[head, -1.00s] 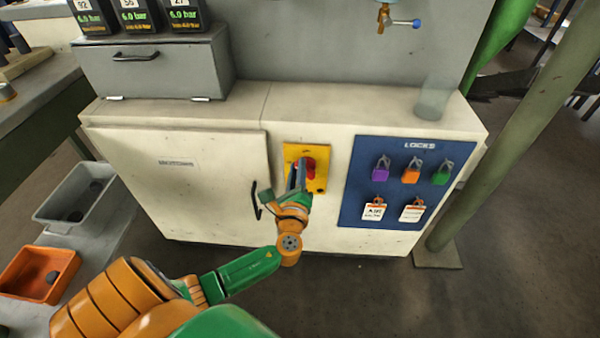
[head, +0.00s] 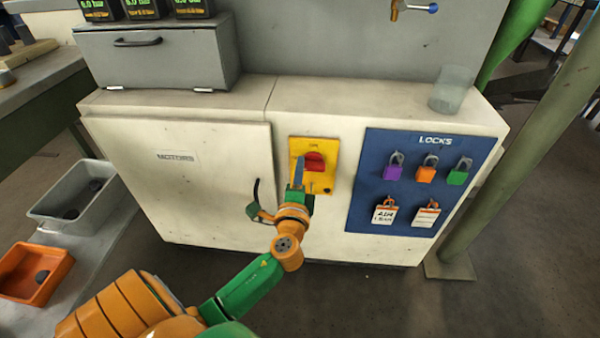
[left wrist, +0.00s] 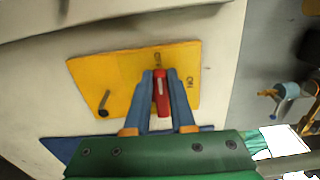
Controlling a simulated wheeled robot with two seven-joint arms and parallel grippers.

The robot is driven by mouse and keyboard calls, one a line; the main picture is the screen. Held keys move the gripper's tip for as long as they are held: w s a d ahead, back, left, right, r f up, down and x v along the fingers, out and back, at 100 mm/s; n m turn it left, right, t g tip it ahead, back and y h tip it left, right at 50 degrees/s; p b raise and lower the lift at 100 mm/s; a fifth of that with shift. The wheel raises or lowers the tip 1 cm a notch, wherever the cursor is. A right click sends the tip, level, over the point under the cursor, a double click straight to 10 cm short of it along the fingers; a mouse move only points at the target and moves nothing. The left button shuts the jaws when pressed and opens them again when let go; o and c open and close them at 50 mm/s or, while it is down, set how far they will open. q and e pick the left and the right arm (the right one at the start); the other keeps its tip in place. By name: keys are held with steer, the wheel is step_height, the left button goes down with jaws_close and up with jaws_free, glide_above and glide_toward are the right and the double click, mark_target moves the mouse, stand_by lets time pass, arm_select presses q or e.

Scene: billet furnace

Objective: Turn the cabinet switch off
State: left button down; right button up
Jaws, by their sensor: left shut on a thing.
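The cabinet switch is a red handle (head: 314,162) on a yellow plate (head: 328,150) on the pale cabinet's front. My left gripper (head: 299,170) is at the handle, its blue fingers in front of the handle's left part. In the left wrist view, the fingers of the left gripper (left wrist: 161,88) are on either side of the red handle (left wrist: 162,92), shut on it. There the handle lies in line with a small label at the plate's upper edge. An ON label is to its right, off the handle's line. My right gripper is not in view.
A door marked MOTORS (head: 175,190) with a black handle is left of the switch. A blue LOCKS board (head: 375,160) with padlocks and tags is close on the right. A clear glass (head: 452,90) stands on the cabinet top. Grey (head: 105,210) and orange (head: 25,290) bins are at left.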

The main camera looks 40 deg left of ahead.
arm_select(q)
steer(key=shift+f+n, duration=0.1)
steer(key=shift+n, duration=0.3)
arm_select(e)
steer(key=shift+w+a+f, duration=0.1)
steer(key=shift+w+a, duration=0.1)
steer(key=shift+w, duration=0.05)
arm_select(q)
steer(key=c, duration=0.8)
jaws_free()
steer(key=shift+o, duration=0.2)
steer(key=v, duration=0.7)
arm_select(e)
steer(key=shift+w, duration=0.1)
arm_select(q)
steer(key=shift+s, duration=0.1)
